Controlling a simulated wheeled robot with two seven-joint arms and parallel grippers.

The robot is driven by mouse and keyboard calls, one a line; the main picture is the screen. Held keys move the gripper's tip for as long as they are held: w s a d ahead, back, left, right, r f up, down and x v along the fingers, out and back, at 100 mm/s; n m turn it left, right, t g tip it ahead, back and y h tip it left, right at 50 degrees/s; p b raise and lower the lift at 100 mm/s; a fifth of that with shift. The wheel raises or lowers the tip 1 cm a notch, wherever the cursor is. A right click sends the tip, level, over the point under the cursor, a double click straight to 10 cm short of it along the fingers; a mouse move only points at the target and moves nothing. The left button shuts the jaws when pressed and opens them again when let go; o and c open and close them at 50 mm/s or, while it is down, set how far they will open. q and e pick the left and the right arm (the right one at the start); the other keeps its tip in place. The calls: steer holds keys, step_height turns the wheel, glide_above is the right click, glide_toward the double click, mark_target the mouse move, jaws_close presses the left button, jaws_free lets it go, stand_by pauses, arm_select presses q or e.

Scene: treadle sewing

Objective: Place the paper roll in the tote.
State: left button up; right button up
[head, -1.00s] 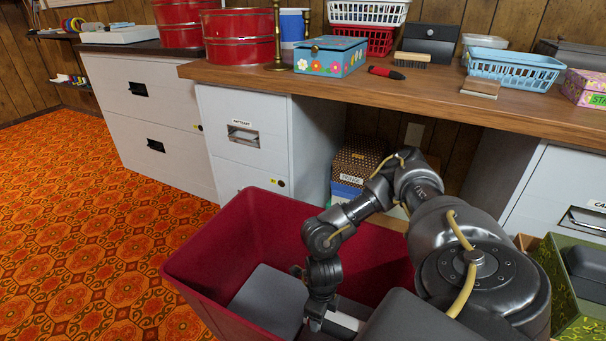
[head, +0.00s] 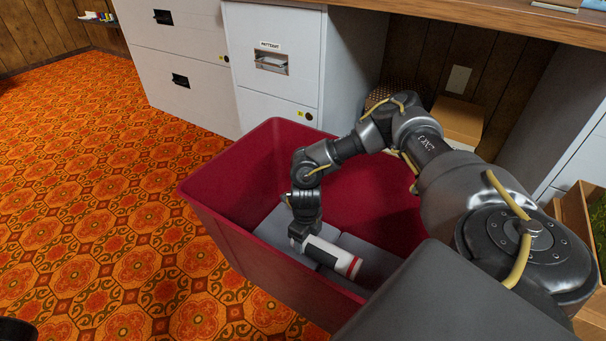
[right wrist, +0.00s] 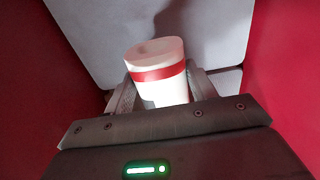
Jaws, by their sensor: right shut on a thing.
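The paper roll (head: 335,258) is white with a red band and a dark stripe by its end. My right gripper (head: 303,240) is shut on it and holds it lying sideways inside the red tote (head: 236,232), below the rim. The right wrist view shows the roll (right wrist: 158,72) between both fingers of the gripper (right wrist: 160,95), its banded end pointing away. Grey flat surfaces lie under the roll in the tote. I cannot tell whether the roll touches them. My left gripper is not in view.
White filing cabinets (head: 273,62) stand behind the tote, beside a wooden worktop (head: 440,12). A cardboard box (head: 460,122) stands under the worktop. The patterned orange carpet (head: 100,220) to the left is mostly clear. The tote's red walls surround the gripper.

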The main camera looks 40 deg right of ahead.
steer(key=shift+w+f+b, duration=0.25)
steer(key=shift+f+b, duration=0.05)
steer(key=shift+f, duration=0.05)
steer(key=f, duration=0.1)
steer(key=f+b, duration=0.2)
steer(key=shift+w+f, duration=0.25)
steer(key=shift+r, duration=0.1)
steer(key=o, duration=1.1)
